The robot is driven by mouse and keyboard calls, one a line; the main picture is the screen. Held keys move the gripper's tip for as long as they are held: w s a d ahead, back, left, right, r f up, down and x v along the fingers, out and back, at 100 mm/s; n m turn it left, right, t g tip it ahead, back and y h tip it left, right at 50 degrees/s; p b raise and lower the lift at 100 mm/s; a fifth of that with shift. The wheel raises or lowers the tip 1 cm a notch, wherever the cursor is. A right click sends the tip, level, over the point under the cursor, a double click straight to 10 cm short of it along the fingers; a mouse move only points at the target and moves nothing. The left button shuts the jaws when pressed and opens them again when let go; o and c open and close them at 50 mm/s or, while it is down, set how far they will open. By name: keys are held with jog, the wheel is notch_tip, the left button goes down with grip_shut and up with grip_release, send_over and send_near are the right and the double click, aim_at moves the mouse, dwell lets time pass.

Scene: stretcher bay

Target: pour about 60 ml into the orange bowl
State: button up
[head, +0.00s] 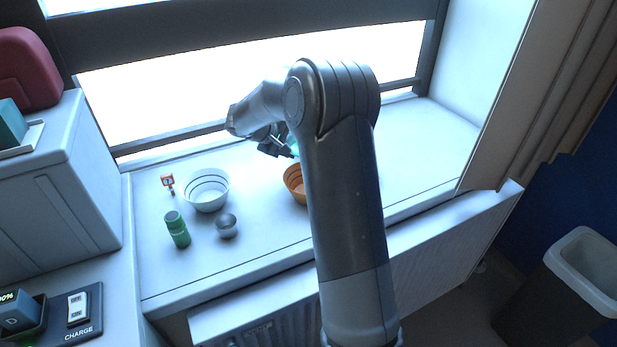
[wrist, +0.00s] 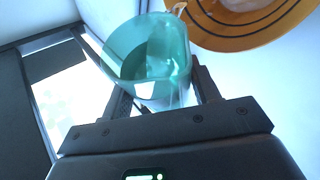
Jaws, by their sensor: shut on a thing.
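The orange bowl (head: 293,188) stands on the white sill, partly hidden behind my arm in the head view. In the wrist view its orange inside with dark rings (wrist: 215,38) shows at the top right, with something pale in it. My gripper (head: 272,142) is shut on a translucent teal jug (wrist: 130,50), whose body sits between the two fingers. The jug's lip at the upper right lies beside or over the bowl's near edge. The jug looks tilted towards the bowl. I cannot tell whether liquid is flowing. In the head view only a bit of teal shows.
On the sill to the left stand a white ringed bowl (head: 207,190), a green bottle (head: 177,229), a small grey round-topped thing (head: 226,226) and a small orange-and-white thing (head: 168,183). The window is behind. The sill right of my arm (head: 430,150) is clear.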

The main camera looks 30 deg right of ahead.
jog(key=shift+f+t, duration=0.15)
jog(key=shift+t, duration=0.15)
dwell(0.5)
jog(key=shift+s+r+m+t, duration=0.3)
jog(key=shift+s+m+t, duration=0.1)
jog(key=shift+s, duration=0.25)
dwell(0.5)
jog(key=shift+w+f+g, duration=0.3)
jog(key=shift+w+f, duration=0.1)
jog(key=shift+w, duration=0.25)
jog(key=shift+w+r+n+g, duration=0.2)
jog(key=shift+r+n+g, duration=0.05)
jog(key=shift+n+g, duration=0.25)
jog(key=shift+a+r+g, duration=0.1)
jog(key=shift+r+g, duration=0.05)
jog(key=shift+g, duration=0.25)
jog(key=shift+f+n+g, duration=0.5)
jog(key=shift+n+g, duration=0.1)
jog(key=shift+r+n+g, duration=0.45)
jog(key=shift+n+g, duration=0.05)
jog(key=shift+g, duration=0.4)
